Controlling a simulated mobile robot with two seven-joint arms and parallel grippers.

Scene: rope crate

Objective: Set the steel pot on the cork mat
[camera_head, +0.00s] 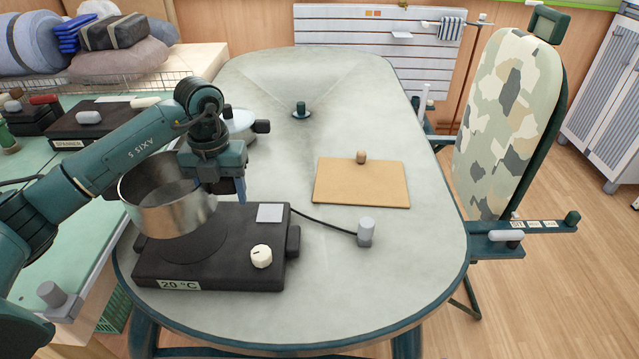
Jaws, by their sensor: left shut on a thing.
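The steel pot (165,212) is a round, open, shiny vessel at the left, over the rear left part of the black hot plate (215,265). A dark round patch shows on the plate below it; I cannot tell whether the pot touches the plate. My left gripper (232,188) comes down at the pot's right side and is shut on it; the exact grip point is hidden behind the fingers. The cork mat (360,185) is a tan rectangle lying flat on the table, right of the hot plate. My right gripper is not in view.
A small wooden knob (361,157) stands at the mat's back edge. A white round object (240,125) is partly hidden behind my arm. An ironing board (512,115) stands at the right.

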